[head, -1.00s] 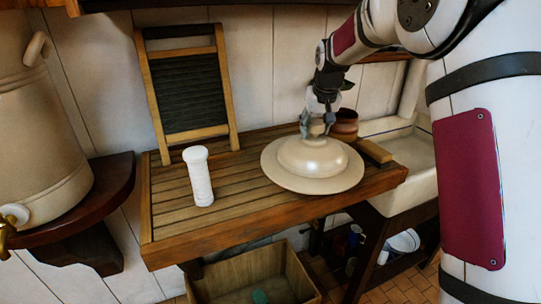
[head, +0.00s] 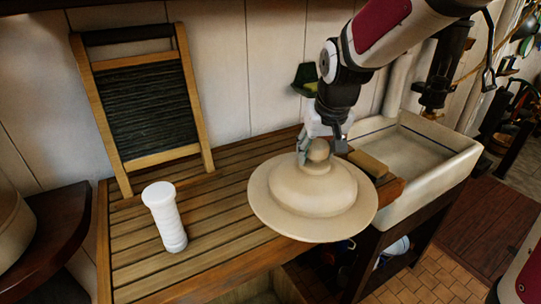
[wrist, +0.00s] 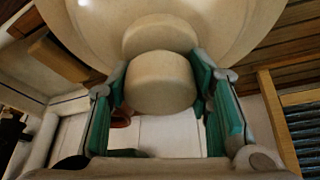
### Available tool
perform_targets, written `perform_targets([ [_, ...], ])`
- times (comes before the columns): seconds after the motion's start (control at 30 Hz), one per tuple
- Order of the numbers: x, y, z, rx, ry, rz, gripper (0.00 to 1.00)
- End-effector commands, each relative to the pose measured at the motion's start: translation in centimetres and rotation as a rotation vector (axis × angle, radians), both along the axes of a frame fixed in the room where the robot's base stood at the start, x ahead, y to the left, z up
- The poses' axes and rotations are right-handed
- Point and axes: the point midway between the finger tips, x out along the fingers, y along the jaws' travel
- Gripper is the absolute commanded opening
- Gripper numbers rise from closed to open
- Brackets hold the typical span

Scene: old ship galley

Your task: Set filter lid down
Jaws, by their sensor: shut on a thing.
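The filter lid (head: 312,190) is a wide cream disc with a domed middle and a round knob on top. My gripper (head: 318,150) is shut on the knob from above.
A white ribbed cylinder (head: 166,217) stands upright on the drainboard, left of the lid. A washboard (head: 146,105) leans on the wall behind. A stone sink (head: 430,160) and a wooden block (head: 369,163) are to the right. The boards between cylinder and lid are clear.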

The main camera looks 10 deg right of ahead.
Motion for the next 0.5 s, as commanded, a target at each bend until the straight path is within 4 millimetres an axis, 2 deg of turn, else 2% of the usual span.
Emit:
perform_targets([
  [0.5, 9.9, 0.8, -0.7, 0.000, -0.005, 0.001, 0.00],
])
